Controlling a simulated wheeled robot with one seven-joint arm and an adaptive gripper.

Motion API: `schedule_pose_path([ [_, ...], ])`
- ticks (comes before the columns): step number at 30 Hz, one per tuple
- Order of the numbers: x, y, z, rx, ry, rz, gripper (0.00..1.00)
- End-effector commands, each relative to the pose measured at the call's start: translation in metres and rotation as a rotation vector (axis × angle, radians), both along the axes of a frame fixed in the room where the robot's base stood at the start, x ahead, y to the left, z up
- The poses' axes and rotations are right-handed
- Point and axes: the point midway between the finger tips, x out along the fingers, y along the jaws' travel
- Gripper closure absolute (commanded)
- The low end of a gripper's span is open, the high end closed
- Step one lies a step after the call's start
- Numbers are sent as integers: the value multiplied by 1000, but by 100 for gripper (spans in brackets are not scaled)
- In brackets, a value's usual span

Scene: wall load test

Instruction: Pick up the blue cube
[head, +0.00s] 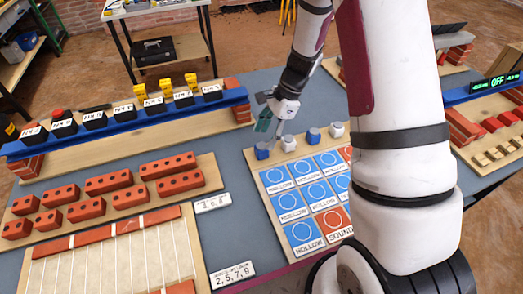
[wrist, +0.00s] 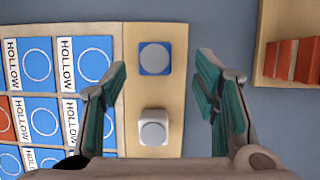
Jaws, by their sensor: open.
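The blue cube (head: 262,150) with a grey round top stands at the left end of a row of cubes on the wooden board. It also shows in the wrist view (wrist: 155,58), upright and apart from the fingers. My gripper (head: 270,125) is above the row near this left end, fingers pointing down. In the wrist view my gripper (wrist: 162,70) is open and empty, with one green-padded finger on each side of the blue cube's line. A white cube (wrist: 153,127) stands beside the blue one, nearer the gripper's base in the wrist view.
Another blue cube (head: 313,135) and another white cube (head: 336,130) stand farther right in the row. Blue HOLLOW tiles (head: 291,205) lie beside the row. A beam on red bricks (head: 240,113) stands at the left. Grey tabletop (head: 225,160) is clear beside the board.

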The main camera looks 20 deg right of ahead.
Motion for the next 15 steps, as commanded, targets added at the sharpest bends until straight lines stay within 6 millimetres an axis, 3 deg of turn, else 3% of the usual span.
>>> schedule_pose_path([
  [5,-2,5,-10,0,1,3,45],
  [15,-7,23,-49,0,1,3,45],
])
